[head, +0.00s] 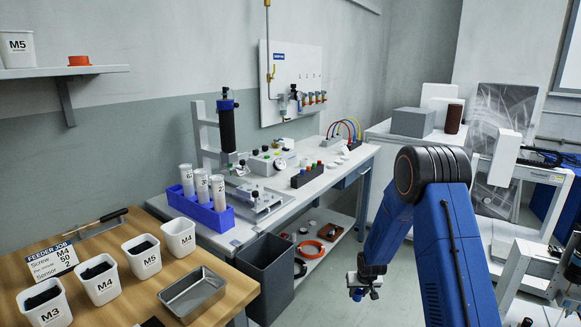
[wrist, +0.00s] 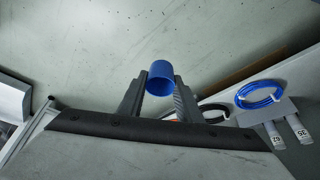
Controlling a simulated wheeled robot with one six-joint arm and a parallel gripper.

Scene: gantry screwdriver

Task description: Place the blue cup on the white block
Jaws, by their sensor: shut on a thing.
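The blue cup (wrist: 160,76) is between the two dark fingers of my gripper (wrist: 157,88) in the wrist view, and the fingers are shut on its sides. In the head view my gripper (head: 365,284) hangs low at the end of my blue arm, in front of the workbench and above the floor. The cup is too small there to make out clearly. Several pale blocks show, and I cannot tell which is the white block: an upright white one (head: 505,158) at right and a white one (head: 438,108) at the back. A whitish block (wrist: 14,100) shows at the left of the wrist view.
The white workbench (head: 230,237) holds a blue tube rack (head: 200,212) and a press. A wooden table (head: 215,310) with bins is at front left. A dark grey bin (head: 266,278) stands by the bench. A grey box (head: 412,122) sits on the rear table.

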